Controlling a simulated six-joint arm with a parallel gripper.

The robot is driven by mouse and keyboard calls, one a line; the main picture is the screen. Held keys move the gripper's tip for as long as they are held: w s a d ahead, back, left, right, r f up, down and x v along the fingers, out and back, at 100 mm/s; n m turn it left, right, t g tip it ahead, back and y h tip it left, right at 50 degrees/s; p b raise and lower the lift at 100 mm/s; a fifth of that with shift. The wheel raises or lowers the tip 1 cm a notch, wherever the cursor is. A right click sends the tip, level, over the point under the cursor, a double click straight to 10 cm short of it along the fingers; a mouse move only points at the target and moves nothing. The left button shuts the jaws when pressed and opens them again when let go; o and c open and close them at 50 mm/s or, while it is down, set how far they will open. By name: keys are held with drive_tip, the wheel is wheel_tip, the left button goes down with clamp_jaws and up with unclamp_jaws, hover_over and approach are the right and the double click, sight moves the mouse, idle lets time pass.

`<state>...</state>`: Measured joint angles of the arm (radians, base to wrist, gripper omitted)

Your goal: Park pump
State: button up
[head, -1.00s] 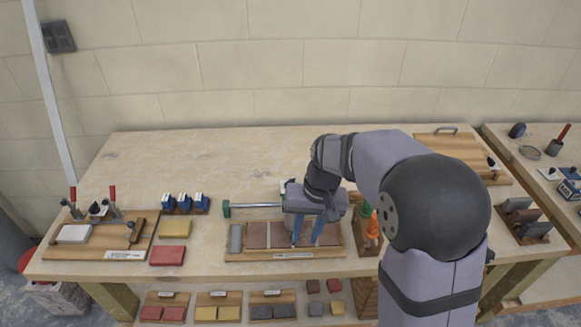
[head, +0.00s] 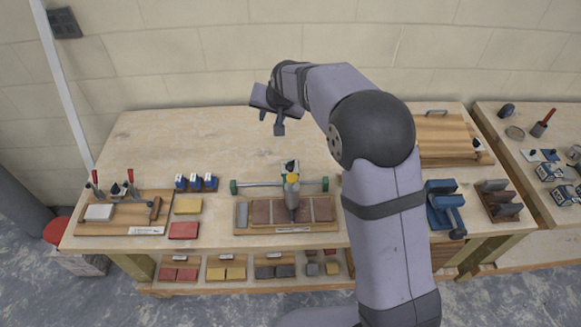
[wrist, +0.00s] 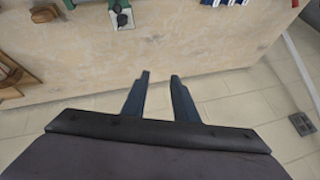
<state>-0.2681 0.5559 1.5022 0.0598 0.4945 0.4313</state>
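A grey nozzle-shaped body with a yellow collar (head: 292,192), which looks like the pump, stands over the tile board (head: 242,214). The block also shows at the top of the wrist view (wrist: 121,14). I cannot tell how body and block are joined. My gripper (head: 279,128) is above the rear of the table, clear of them. In the wrist view my gripper (wrist: 160,75) has its fingers apart with nothing between them.
A blue holder (head: 443,203) and grey block rack (head: 499,201) stand right. The table's rear left (head: 180,140) is clear. My arm hides part of the right-hand middle.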

sight(291, 169)
drive_tip(key=s+d+f+n, duration=0.1)
drive_tip(key=d+f, duration=0.1)
drive_tip(key=f, duration=0.3)
drive_tip(key=s+d+f+n+g+h+b, duration=0.1)
drive_tip(key=d+f+n, duration=0.1)
drive_tip(key=f, duration=0.3)
drive_tip(key=s+d+f+n+g+b, duration=0.1)
drive_tip(key=s+d+f, duration=0.1)
drive_tip(key=f, duration=0.3)
drive_tip(key=shift+f+n, duration=0.25)
drive_tip(key=shift+n, duration=0.05)
drive_tip(key=shift+a+f, duration=0.1)
drive_tip(key=shift+p+x, duration=1.55)
drive_tip(key=shift+x, duration=1.95)
clamp_jaws()
